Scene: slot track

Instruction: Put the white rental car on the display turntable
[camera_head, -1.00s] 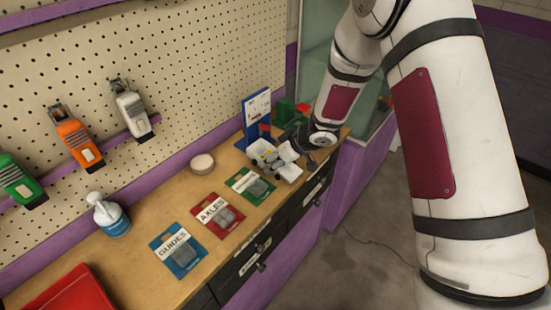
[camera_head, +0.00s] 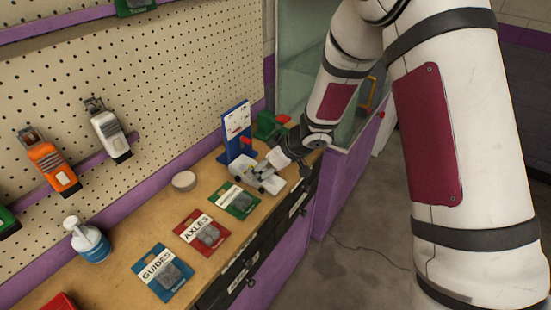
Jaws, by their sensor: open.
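My gripper (camera_head: 268,171) is at the far end of the bench, pointing left and down from my arm. It is open. A small white and grey shape (camera_head: 247,169) lies right at its fingers; it may be the white rental car, but the fingers overlap it and I cannot tell for sure. A low, round, pale disc (camera_head: 184,181) sits on the bench against the pegboard, left of my gripper and apart from it. It looks like the display turntable, with nothing on top.
Blue guides (camera_head: 162,272), red axles (camera_head: 201,233) and green (camera_head: 234,200) packets lie along the bench (camera_head: 120,266). A blue stand (camera_head: 236,132) rises behind my gripper. A blue-white bottle (camera_head: 87,241) stands left. Orange (camera_head: 47,162) and white (camera_head: 108,130) hand controllers hang on the pegboard.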

